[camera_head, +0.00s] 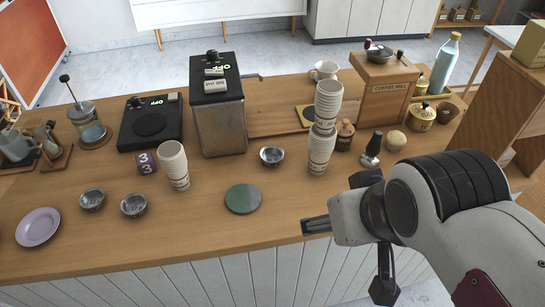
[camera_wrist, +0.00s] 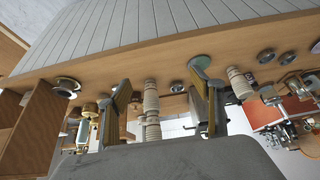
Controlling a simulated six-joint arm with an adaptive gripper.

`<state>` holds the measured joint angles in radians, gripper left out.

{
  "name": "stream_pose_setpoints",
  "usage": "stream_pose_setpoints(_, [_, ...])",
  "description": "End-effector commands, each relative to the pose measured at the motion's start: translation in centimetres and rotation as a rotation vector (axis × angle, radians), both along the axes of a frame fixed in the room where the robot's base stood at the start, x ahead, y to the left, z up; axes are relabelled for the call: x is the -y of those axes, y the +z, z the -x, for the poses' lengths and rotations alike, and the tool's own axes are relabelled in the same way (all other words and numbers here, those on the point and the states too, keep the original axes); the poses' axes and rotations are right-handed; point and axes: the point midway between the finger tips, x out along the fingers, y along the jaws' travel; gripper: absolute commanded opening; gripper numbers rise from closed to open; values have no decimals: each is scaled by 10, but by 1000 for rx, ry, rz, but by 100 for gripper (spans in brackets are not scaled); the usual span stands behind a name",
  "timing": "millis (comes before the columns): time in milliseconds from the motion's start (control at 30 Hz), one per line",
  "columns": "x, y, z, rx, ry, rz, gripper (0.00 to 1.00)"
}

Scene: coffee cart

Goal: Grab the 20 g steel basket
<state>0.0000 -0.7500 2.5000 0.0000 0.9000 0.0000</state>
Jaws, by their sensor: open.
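Three small steel baskets stand on the wooden counter in the head view. Two sit close together at the left, the outer basket (camera_head: 92,200) and the inner basket (camera_head: 134,205). A third basket (camera_head: 272,155) stands alone near the middle, left of the tall cup stack. Any marks on them are too small to read, so I cannot tell which is 20 g. My gripper (camera_head: 350,254) is at the counter's front edge, right of and apart from all three. In the wrist view my gripper (camera_wrist: 160,92) shows two spread fingers with nothing held between them.
A green disc (camera_head: 243,198) lies on the counter's front part. Paper cup stacks stand at the left (camera_head: 173,166) and right (camera_head: 319,150). A tamper (camera_head: 372,148), a grinder (camera_head: 386,86) and a black-topped machine (camera_head: 219,115) stand farther back. A pink plate (camera_head: 38,227) lies far left.

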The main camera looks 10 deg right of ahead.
Motion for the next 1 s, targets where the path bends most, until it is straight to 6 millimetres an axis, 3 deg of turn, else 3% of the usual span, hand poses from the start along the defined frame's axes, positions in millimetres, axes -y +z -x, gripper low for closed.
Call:
stream_pose_setpoints(467, [-7,1,-9,11,11,-18,66])
stream_pose_setpoints(667, [-28,2,-39,51,36,-78,66])
stream_pose_setpoints(1000, [-80,5,-112,156,49,-223,66])
